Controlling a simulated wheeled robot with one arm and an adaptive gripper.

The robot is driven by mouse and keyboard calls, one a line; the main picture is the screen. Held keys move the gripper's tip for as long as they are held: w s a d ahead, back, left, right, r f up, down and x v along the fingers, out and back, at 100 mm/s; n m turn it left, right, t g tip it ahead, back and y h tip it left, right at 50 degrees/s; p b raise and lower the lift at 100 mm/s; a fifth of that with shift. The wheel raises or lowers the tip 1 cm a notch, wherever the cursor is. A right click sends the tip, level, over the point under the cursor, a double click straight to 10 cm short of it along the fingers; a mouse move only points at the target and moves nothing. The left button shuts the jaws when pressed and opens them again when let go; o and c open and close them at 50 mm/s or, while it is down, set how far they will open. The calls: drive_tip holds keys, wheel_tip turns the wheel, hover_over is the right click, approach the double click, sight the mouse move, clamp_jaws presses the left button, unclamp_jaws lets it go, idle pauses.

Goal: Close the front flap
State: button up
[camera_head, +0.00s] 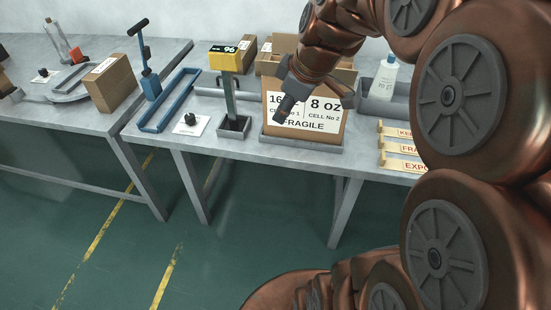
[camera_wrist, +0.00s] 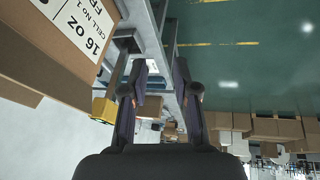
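A brown cardboard box (camera_head: 327,128) stands in a grey tray (camera_head: 300,143) on the table. Its labelled face, reading "FRAGILE", points toward me. Flaps stand up at its top, including a back one (camera_head: 285,43). My arm hides much of the top front, so I cannot tell how the front flap lies. My gripper (camera_head: 284,106) is in front of the labelled face, pointing down and left. In the wrist view the box (camera_wrist: 50,55) is at upper left, beside the fingers. The gripper (camera_wrist: 160,75) is open there, with nothing between its fingers.
A yellow display (camera_head: 224,59) on a post stands left of the box. A blue frame (camera_head: 165,105) lies farther left. A white bottle (camera_head: 384,78) sits in a grey bin to the right. Several labelled strips (camera_head: 400,149) lie at the table's right front.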

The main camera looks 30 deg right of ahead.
drive_tip(key=s+a+f+m+g, duration=0.3)
drive_tip(key=s+a+f, duration=0.1)
drive_tip(key=s+a, duration=0.3)
drive_tip(key=shift+s+f+m+p, duration=0.3)
drive_tip(key=shift+s+p, duration=0.15)
drive_tip(key=shift+s, duration=0.35)
